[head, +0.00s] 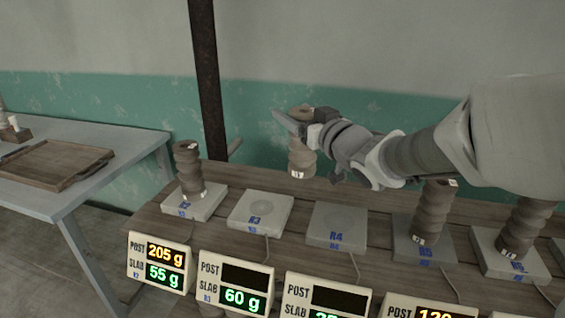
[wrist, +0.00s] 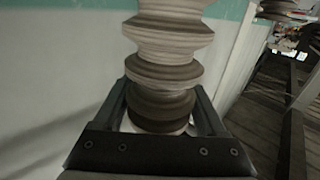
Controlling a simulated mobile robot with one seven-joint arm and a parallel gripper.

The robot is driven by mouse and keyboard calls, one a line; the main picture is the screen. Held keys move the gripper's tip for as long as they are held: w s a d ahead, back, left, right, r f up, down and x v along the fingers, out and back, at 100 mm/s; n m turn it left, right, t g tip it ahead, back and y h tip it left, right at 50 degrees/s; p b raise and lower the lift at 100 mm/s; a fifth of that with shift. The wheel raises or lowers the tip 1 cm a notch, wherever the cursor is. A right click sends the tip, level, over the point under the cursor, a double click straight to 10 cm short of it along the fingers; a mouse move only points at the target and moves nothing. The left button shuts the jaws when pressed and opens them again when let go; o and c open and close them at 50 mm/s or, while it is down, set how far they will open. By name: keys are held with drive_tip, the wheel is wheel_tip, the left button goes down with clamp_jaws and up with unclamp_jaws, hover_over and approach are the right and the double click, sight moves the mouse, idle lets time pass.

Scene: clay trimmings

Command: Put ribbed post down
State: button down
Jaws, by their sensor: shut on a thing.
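My gripper (head: 296,124) is shut on a brown ribbed post (head: 301,160) with a small white label, held upright above the back of the bench. In the wrist view the ribbed post (wrist: 165,70) stands between the two fingers (wrist: 163,105). Below it are a bare light slab (head: 282,211) with a round mark and a bare grey slab marked R4 (head: 337,214). Other ribbed posts stand on slabs: one at left (head: 188,168), one right of R4 (head: 432,212), and one farther right (head: 526,225).
Display boxes line the bench front; the leftmost (head: 160,262) reads post 205 g, slab 55 g, and the second (head: 233,284) has a blank post line. A table with a wooden tray (head: 90,168) is at left. A dark pole (head: 206,75) rises behind the bench.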

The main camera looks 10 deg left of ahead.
drive_tip(key=s+a+f+b, duration=0.2)
drive_tip(key=a+f+b, duration=0.2)
drive_tip(key=a+f, duration=0.5)
drive_tip(key=shift+f+b, duration=0.15)
drive_tip(key=shift+b, duration=0.25)
drive_tip(key=shift+f+b, duration=0.25)
drive_tip(key=shift+b, duration=0.05)
unclamp_jaws()
